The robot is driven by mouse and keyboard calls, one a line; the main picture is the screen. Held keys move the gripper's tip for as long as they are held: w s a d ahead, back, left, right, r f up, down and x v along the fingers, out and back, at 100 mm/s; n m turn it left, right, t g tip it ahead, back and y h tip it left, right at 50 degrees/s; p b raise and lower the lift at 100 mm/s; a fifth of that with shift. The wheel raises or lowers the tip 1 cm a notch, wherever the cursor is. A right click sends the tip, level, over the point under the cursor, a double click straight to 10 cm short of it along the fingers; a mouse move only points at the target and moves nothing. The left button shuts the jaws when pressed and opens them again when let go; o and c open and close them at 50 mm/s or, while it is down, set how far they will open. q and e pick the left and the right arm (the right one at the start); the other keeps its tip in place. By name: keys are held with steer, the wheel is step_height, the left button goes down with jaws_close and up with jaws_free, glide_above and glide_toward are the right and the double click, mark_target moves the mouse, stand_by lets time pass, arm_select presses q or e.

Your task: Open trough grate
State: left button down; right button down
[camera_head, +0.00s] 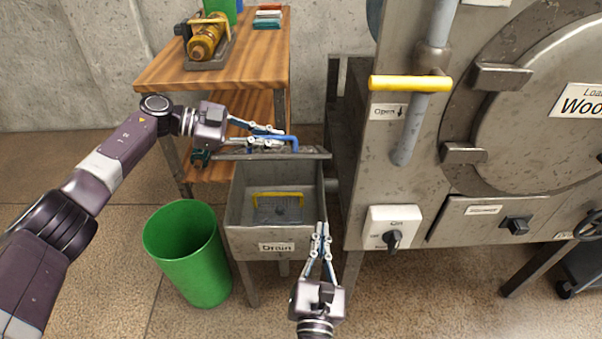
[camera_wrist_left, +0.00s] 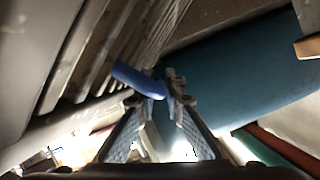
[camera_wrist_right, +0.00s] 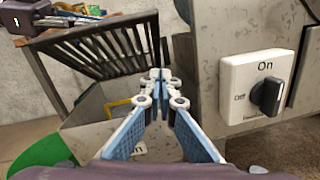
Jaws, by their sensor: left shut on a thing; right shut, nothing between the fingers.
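The trough (camera_head: 236,215), labelled "Drain", stands in the middle of the head view with its inside open to view. Its slatted grate (camera_head: 312,154) is raised and tilted up at the trough's back edge, nearly edge-on. The slats show in the right wrist view (camera_wrist_right: 85,50). My left gripper (camera_head: 282,135) is shut on the grate's blue handle (camera_head: 294,143), which also shows in the left wrist view (camera_wrist_left: 140,81). My right gripper (camera_head: 321,229) is shut and empty in front of the trough's right corner. A grey piece with a yellow handle (camera_head: 278,196) lies inside the trough.
A green bin (camera_head: 188,255) stands left of the trough. A wooden table (camera_head: 255,60) with tools is behind it. A large machine (camera_head: 425,190) with a yellow-gripped lever (camera_head: 410,83) and a rotary switch (camera_head: 393,238) stands close on the right. Floor in front is clear.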

steer(key=a+r+n+t+y, duration=0.2)
steer(key=a+n, duration=0.2)
steer(key=r+x, duration=0.2)
steer(key=x, duration=1)
steer(key=shift+r, duration=0.2)
steer(key=shift+s, duration=0.1)
